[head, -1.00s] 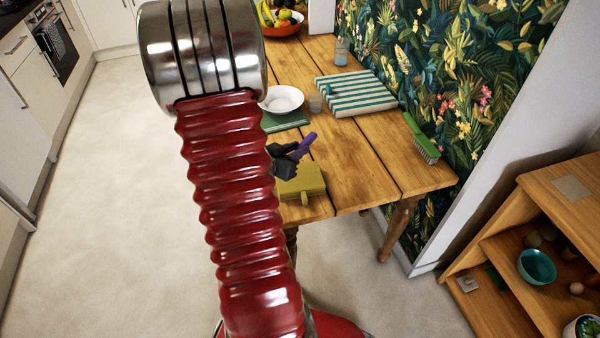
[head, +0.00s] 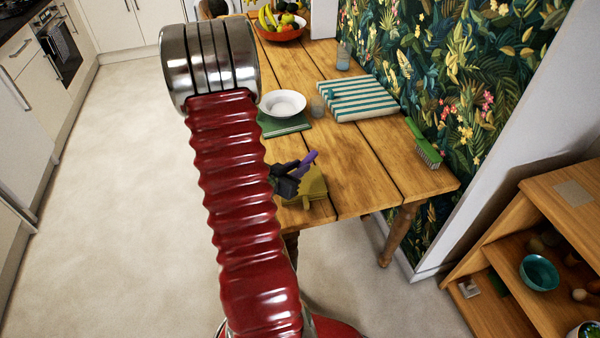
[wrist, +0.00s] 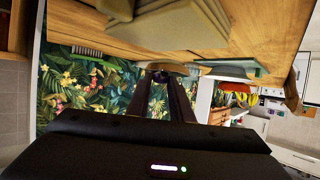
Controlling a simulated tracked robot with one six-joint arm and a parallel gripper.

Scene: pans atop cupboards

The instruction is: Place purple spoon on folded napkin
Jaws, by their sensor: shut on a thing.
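The purple spoon (head: 308,159) is in my gripper (head: 287,183) above the near end of the wooden table, its purple end sticking up to the right. In the wrist view my gripper (wrist: 163,95) has its fingers close together, with a small purple part (wrist: 159,77) between the tips; the rest of the spoon is hidden.
An olive-green object (head: 312,190) sits at the table's near edge, beside or touching my gripper. A white bowl (head: 283,102) rests on a green mat (head: 285,127). A glass (head: 317,106), another glass (head: 343,57) and a green brush (head: 423,143) flank the cloth. Bare tabletop (head: 350,160) lies between.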

